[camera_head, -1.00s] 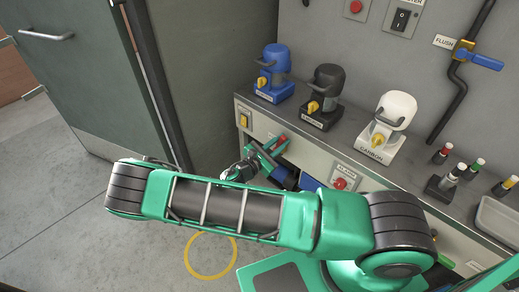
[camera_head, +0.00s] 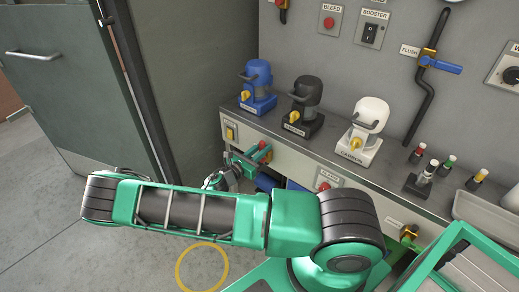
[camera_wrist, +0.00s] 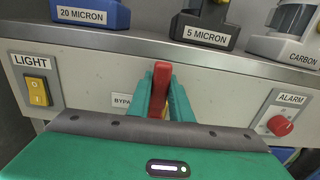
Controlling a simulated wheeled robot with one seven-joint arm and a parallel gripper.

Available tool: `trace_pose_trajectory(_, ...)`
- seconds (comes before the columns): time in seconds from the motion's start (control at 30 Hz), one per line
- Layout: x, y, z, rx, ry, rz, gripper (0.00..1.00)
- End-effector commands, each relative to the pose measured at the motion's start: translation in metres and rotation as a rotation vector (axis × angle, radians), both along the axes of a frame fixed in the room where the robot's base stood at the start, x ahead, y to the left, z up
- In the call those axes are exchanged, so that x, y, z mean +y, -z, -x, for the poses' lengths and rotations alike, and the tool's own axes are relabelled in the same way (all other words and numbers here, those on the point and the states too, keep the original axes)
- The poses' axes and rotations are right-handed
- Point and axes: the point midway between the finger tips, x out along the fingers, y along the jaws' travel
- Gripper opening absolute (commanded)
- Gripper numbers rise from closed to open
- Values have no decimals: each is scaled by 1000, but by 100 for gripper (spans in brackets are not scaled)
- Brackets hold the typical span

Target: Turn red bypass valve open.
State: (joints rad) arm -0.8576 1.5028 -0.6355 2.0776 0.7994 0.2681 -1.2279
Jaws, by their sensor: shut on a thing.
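The red bypass valve handle (camera_wrist: 161,80) shows in the wrist view on the bench's front panel, with a partly covered label beginning "BYPA" (camera_wrist: 123,100) to its left. My gripper (camera_wrist: 162,97) is shut on the red handle, one green finger on each side. The handle stands upright between the fingers in the wrist view. In the head view my gripper (camera_head: 250,157) is at the front panel below the filters, with a bit of the red handle (camera_head: 262,145) showing. The valve's body is hidden behind my fingers.
Left of the valve is a yellow LIGHT switch (camera_wrist: 37,90); right of it is a red ALARM button (camera_wrist: 279,125). Blue (camera_head: 258,88), black (camera_head: 304,107) and white (camera_head: 364,131) filter housings stand on the bench above. A grey door (camera_head: 70,75) is at the left.

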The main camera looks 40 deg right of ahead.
Motion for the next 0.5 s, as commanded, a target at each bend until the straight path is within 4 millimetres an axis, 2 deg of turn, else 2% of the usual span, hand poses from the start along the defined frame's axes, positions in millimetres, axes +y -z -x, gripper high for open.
trace_pose_trajectory(0.03, 2, -1, -7, -8, -15, -2, 0)
trace_pose_trajectory(0.23, 3, -1, -7, -10, -16, -2, 0)
trace_pose_trajectory(0.27, 3, -2, -7, -10, -16, -2, 23)
trace_pose_trajectory(0.3, 3, -2, -7, -10, -16, -2, 33)
trace_pose_trajectory(0.33, 3, -2, -7, -10, -15, -2, 38)
trace_pose_trajectory(0.5, 2, -1, -4, -7, -10, -1, 38)
